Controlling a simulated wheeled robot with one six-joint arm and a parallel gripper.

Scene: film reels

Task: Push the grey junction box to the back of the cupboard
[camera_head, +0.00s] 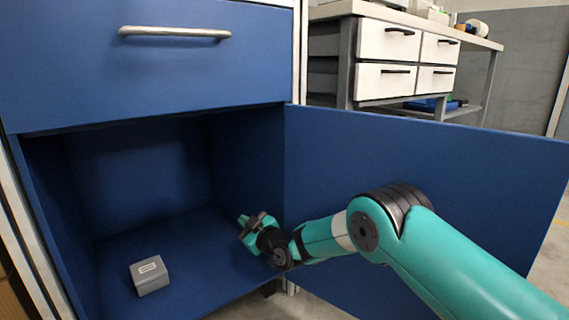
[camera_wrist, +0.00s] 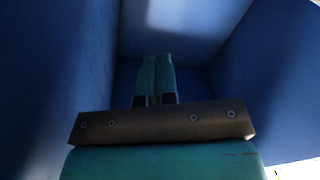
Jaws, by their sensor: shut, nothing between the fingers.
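The grey junction box (camera_head: 150,275) is a small box with a pale label on top. It sits on the floor of the blue cupboard (camera_head: 170,245), at the left and near the front edge in the head view. My gripper (camera_head: 243,220) is at the right side of the cupboard opening, apart from the box and to its right. The wrist view shows my gripper (camera_wrist: 155,80) with its two fingers together and nothing between them, pointing at blue panels. The junction box does not show in the wrist view.
The cupboard door (camera_head: 400,170) stands open to the right, behind my arm. A closed drawer (camera_head: 150,60) with a metal handle is above the opening. The cupboard floor behind the box is clear. A workbench (camera_head: 420,25) with white drawers stands farther back.

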